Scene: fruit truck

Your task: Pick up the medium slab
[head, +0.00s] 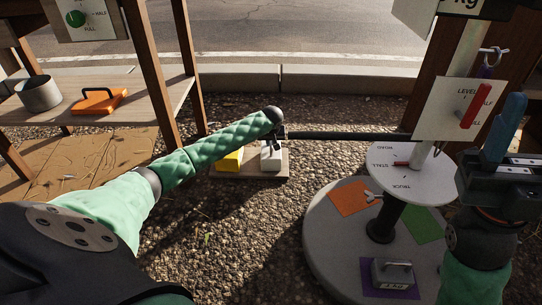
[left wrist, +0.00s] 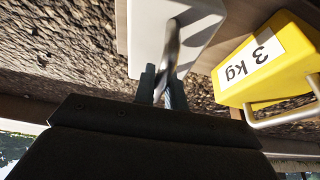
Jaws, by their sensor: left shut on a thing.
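A pale grey-white slab with a metal handle (head: 271,161) rests on a small wooden board beside a yellow slab (head: 230,160). My left gripper (head: 277,146) reaches down over the pale slab. In the left wrist view, its fingers (left wrist: 163,84) are shut on the metal handle of the pale slab (left wrist: 148,40). The yellow slab, marked 3 kg, lies just right of it in that view (left wrist: 262,66). No marking shows on the pale slab, so I cannot tell its size label. My right gripper (head: 503,135) is raised at the right, away from the slabs; its finger gap is unclear.
A round platform (head: 325,235) with coloured squares and a post stands at the right; a small grey weight (head: 393,273) sits on its purple square. A dark beam extends from the post toward my left gripper. An orange slab (head: 98,101) and grey pot (head: 39,93) stand on a left shelf.

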